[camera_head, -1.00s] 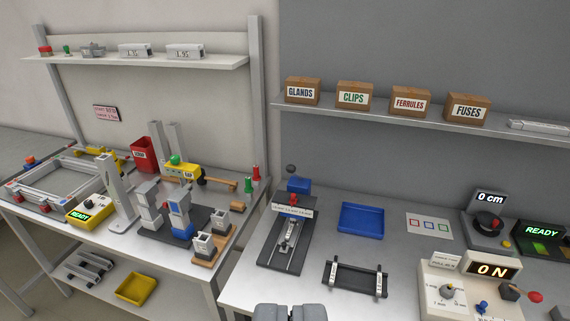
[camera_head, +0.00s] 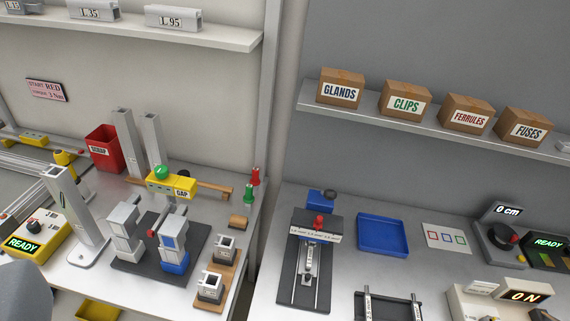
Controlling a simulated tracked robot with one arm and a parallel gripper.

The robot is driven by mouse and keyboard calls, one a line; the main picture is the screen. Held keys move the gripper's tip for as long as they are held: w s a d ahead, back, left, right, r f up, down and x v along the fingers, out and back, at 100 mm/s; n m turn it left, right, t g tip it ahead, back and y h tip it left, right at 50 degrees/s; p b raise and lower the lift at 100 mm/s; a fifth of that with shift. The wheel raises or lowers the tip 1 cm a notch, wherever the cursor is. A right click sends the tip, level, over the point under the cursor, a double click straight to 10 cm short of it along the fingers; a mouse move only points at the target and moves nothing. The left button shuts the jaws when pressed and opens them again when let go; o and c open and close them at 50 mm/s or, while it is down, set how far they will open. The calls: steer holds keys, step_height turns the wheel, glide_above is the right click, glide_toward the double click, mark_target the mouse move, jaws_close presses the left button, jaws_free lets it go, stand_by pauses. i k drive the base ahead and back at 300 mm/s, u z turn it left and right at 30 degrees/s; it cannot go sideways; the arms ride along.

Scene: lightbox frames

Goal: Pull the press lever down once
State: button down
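On the right bench, a dark slide fixture (camera_head: 304,278) with two rails stands at its left end. A red knob (camera_head: 319,221) rises over a white label strip. I cannot tell for certain which part is the press lever. My gripper's fingertips do not show. Only a large blurred grey shape, likely part of my arm, fills the lower left corner.
A blue tray (camera_head: 383,250) and a black rack (camera_head: 389,304) lie right of the fixture. A yellow GAP gauge (camera_head: 172,186) and grey blocks crowd the left bench. An upright post (camera_head: 268,130) and a shelf of boxes (camera_head: 404,100) stand behind.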

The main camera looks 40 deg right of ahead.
mark_target(330, 194)
steer(key=z, duration=0.3)
steer(key=i, duration=1.1)
steer(key=z, duration=0.65)
